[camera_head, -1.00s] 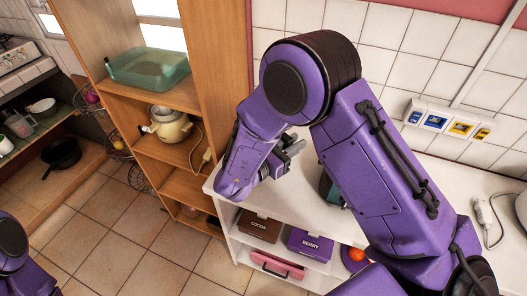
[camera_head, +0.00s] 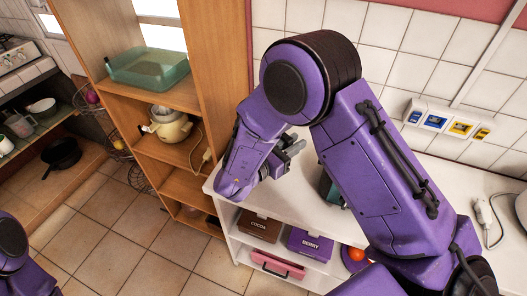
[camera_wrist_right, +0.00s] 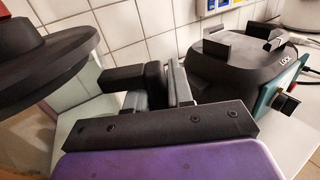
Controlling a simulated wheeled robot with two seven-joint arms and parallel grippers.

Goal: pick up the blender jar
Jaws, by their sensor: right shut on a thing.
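In the right wrist view, my right gripper (camera_wrist_right: 165,88) is shut on the dark handle of the blender jar. The jar shows only in part, as a big dark round piece (camera_wrist_right: 42,55) at the left, with a pale see-through part below it. The blender base (camera_wrist_right: 238,62), black on top with a teal side and a "LOCK" mark, stands to the right, apart from the jar. In the head view my right gripper (camera_head: 290,147) is over the white counter, and my arm hides the jar. A little of the teal base (camera_head: 331,188) shows behind the arm. My left gripper is out of view.
The white counter (camera_head: 460,190) stands against a tiled wall. Cocoa (camera_head: 258,226) and berry (camera_head: 309,244) boxes sit on the shelf below.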

